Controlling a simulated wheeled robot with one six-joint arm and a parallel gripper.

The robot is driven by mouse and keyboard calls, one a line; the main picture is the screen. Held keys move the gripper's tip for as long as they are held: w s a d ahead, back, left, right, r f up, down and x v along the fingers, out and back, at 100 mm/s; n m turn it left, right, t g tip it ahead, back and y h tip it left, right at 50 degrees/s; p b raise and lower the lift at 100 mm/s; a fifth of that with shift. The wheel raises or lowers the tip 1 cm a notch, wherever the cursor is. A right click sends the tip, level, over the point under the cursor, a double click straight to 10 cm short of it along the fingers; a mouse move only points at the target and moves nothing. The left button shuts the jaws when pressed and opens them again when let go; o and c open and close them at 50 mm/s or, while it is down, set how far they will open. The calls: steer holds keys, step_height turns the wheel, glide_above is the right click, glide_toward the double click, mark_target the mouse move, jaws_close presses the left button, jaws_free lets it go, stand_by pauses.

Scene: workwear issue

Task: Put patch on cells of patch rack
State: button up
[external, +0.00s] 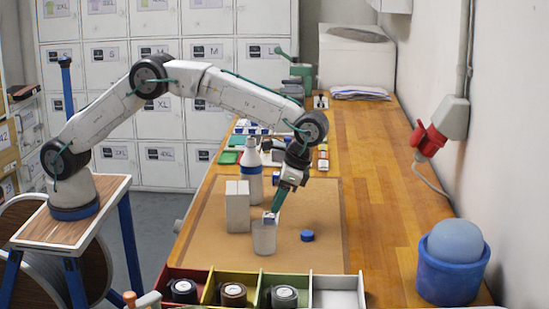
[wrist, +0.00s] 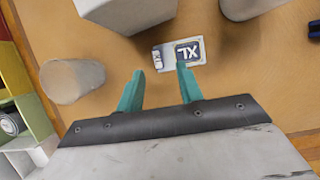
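A small flat white patch with a dark-blue face marked XL (wrist: 188,52) lies below my fingertips in the wrist view. A narrower lettered piece (wrist: 157,58) shows just left of it; I cannot tell if it is a separate patch. My gripper (wrist: 159,70) has its two teal fingers apart, and the right fingertip overlaps the patch's lower edge. In the external view my gripper (external: 273,209) points down, with a white and blue piece (external: 270,218) at its tip behind a cup. Contact is unclear. Small coloured pieces (external: 322,158) stand farther back; I cannot identify the patch rack for sure.
A grey cup (external: 263,238) stands close to my gripper, also in the wrist view (wrist: 68,84). White boxes (external: 238,207), a bottle (external: 252,178) and a blue cap (external: 307,236) are near.

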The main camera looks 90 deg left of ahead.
mark_target(270, 217)
steer(key=x, duration=0.4)
steer(key=shift+s+d+f, duration=0.15)
steer(key=shift+f, duration=0.15)
jaws_close()
